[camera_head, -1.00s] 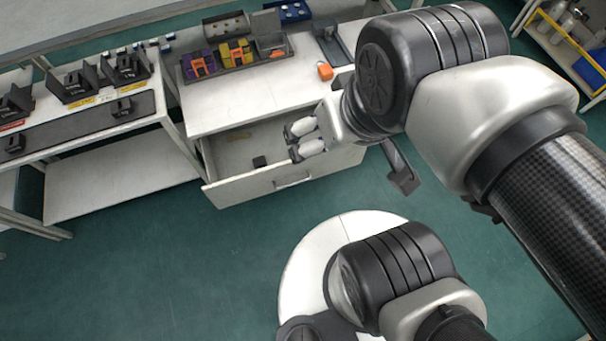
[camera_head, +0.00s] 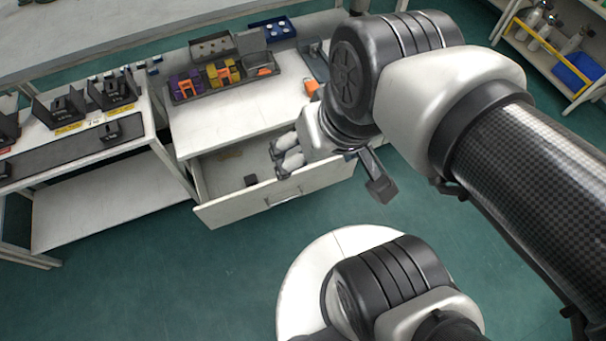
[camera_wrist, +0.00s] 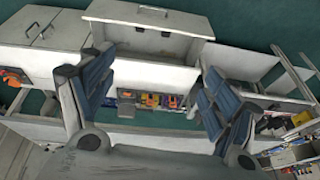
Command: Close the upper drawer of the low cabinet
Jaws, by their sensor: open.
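The white upper drawer (camera_head: 225,211) of the low cabinet (camera_head: 215,130) stands pulled out, with a bar handle on its front panel. A small dark block (camera_head: 250,180) lies inside it. A white panel with a handle (camera_wrist: 150,12) shows beyond the fingers there.
A white bench with black holders (camera_head: 110,92) adjoins on the left. A shelf with bottles (camera_head: 545,35) stands far right. Green floor before the drawer is clear.

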